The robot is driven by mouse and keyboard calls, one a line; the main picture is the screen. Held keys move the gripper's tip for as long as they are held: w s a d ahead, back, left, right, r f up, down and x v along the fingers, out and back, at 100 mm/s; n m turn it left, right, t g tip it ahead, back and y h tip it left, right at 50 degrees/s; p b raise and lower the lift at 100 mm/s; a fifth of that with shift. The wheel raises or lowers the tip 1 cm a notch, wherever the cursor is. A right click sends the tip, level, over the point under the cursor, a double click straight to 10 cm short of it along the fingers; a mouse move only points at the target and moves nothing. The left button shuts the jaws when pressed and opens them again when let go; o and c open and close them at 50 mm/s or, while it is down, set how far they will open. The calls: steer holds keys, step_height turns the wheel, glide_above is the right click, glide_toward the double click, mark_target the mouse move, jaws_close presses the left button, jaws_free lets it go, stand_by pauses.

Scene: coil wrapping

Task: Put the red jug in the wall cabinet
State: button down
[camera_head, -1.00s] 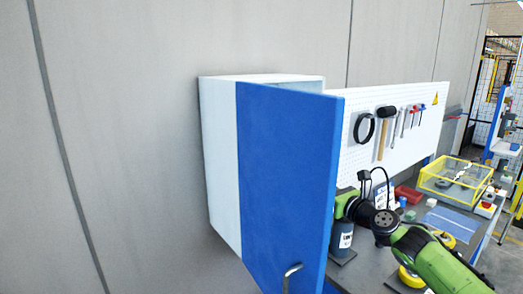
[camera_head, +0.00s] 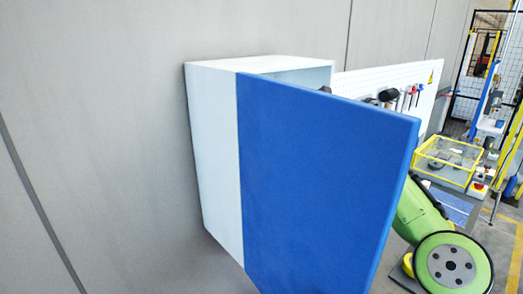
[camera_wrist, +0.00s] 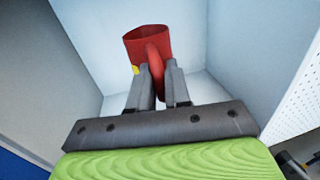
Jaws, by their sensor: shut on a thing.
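The red jug (camera_wrist: 148,44) shows in the wrist view, held by its handle (camera_wrist: 154,62) between the fingers of my gripper (camera_wrist: 157,78). A small yellow patch shows at its left side. Pale walls surround the jug on the left, back and right, and a pale surface lies beneath it. I cannot tell whether the jug touches that surface. The white wall cabinet (camera_head: 212,140) is in the head view, with its blue door (camera_head: 315,170) swung open and hiding most of the inside. My gripper and the jug are not visible in the head view.
A pegboard with tools (camera_head: 410,97) is right of the cabinet, partly behind the door. A yellow-framed bin (camera_head: 447,160) stands on the workbench further right. My green arm is beside the door's right edge. The grey wall (camera_head: 90,90) left of the cabinet is clear.

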step_height(320, 180, down, 9)
steer(key=shift+d+f, duration=0.1)
steer(key=shift+f, duration=0.2)
steer(key=c, duration=1.1)
jaws_free()
steer(key=shift+r, duration=0.2)
steer(key=b+v, duration=0.3)
steer(key=v, duration=0.9)
steer(key=shift+f, duration=0.1)
